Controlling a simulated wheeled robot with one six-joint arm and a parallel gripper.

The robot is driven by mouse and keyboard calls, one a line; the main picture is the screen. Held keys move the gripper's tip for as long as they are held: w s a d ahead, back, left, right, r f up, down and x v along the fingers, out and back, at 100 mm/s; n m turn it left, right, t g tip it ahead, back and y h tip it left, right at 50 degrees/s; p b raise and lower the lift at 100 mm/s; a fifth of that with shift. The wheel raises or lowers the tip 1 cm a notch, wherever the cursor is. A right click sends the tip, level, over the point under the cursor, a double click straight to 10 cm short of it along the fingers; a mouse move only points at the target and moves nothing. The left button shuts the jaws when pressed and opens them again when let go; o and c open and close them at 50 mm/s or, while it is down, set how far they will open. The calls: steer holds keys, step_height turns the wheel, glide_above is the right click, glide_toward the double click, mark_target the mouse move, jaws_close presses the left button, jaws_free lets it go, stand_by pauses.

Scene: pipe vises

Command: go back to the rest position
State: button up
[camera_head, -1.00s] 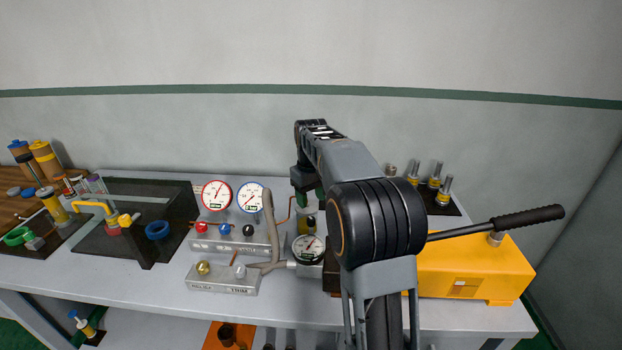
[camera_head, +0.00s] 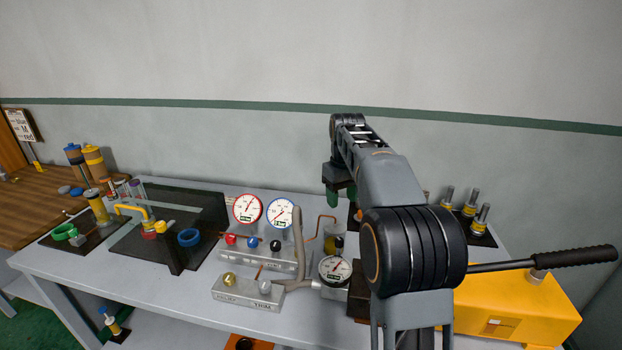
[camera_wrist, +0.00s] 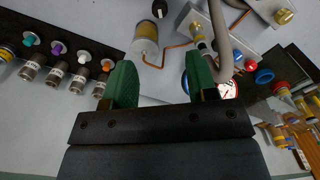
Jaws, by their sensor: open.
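My gripper (camera_wrist: 160,85) shows in the wrist view as two green fingers held wide apart, with nothing between them. In the head view my gripper (camera_head: 340,192) hangs at the end of my arm, above the back of the bench behind the gauges. Its green fingertips point down and are partly hidden by my arm. In the wrist view the bench top (camera_wrist: 175,88) lies beyond the fingers, and they look clear of it.
A gauge manifold (camera_head: 262,245) with red and blue dials stands left of my arm. A yellow pump box (camera_head: 525,305) with a long black handle (camera_head: 570,257) is at the right. Dark-based fittings (camera_head: 478,222) stand behind it. A dark panel (camera_head: 150,215) lies left. The wall is behind.

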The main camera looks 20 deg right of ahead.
step_height(320, 180, down, 6)
steer(key=s+a+r+m, duration=0.1)
steer(key=s+m, duration=0.1)
steer(key=s+a+f+t, duration=0.2)
steer(key=s+a, duration=0.2)
steer(key=s, duration=0.6)
steer(key=s+a+f+t, duration=0.2)
steer(key=s+a, duration=0.3)
steer(key=s, duration=0.5)
steer(key=shift+a+f, duration=0.3)
